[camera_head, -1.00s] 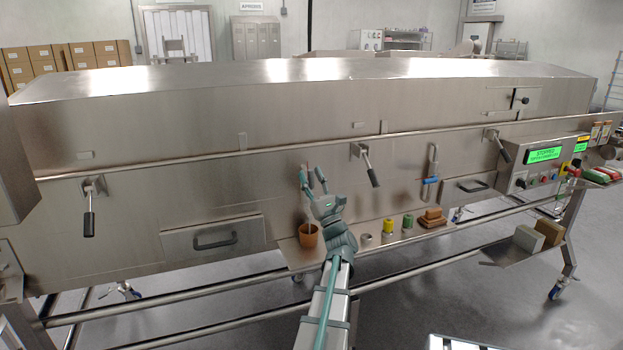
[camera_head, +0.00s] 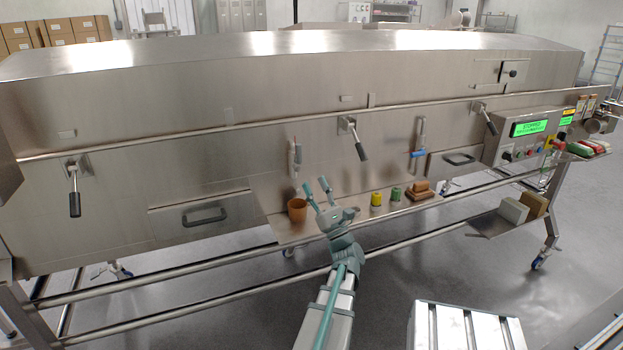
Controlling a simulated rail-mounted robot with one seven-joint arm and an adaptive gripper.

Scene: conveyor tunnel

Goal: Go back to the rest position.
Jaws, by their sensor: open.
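My gripper (camera_head: 316,186) is at the centre of the view, in front of the long steel tunnel (camera_head: 250,130). Its two fingers are spread and point up toward the tunnel's front wall. Nothing shows between them. An orange-brown cup (camera_head: 297,210) stands on the small shelf (camera_head: 288,235) just left of the gripper. A yellow spool-like item (camera_head: 376,199) and a green one (camera_head: 396,194) stand to the right of the gripper.
Brown blocks (camera_head: 421,190) lie further right on the shelf. Latch handles (camera_head: 356,140) stick out from the tunnel wall. A control panel (camera_head: 528,130) with a green screen is at the right. Rails (camera_head: 200,290) run below. A ribbed metal surface (camera_head: 465,328) stands at the lower right.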

